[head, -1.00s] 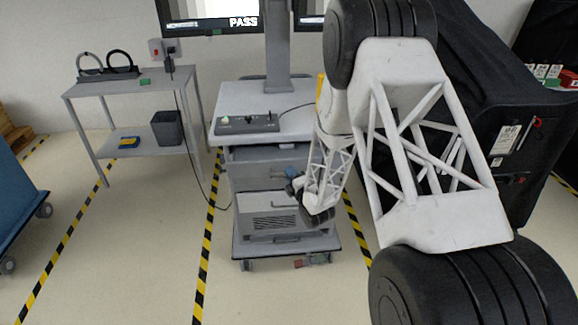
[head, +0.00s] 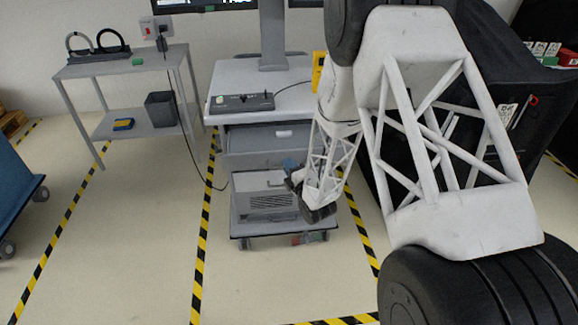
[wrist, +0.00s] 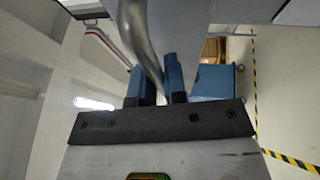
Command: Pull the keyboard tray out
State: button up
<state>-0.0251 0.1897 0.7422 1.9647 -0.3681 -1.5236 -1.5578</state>
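The grey keyboard tray (head: 250,140) shows under the cart's top in the head view, with a small pale patch at its right. My gripper (head: 291,166) is low in front of the tray's right side, partly hidden by my arm. In the wrist view the two blue fingers of my gripper (wrist: 157,82) stand close together on either side of a curved grey metal handle (wrist: 137,35). The handle fills the narrow gap, and the fingers look shut on it. Where the handle joins the tray is not clear.
The cart's top (head: 225,75) bears a control panel (head: 240,102) and a monitor post. A grey box (head: 265,200) sits on its lower shelf. A side table (head: 120,65) stands left, a black covered cart (head: 490,60) right. Floor in front is clear, with striped tape.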

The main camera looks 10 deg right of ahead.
jog(key=o, duration=0.4)
jog(key=shift+o, duration=0.2)
jog(key=v, duration=0.7)
jog(key=shift+s+d, duration=0.15)
jog(key=shift+s, duration=0.25)
jog(key=shift+w, duration=0.1)
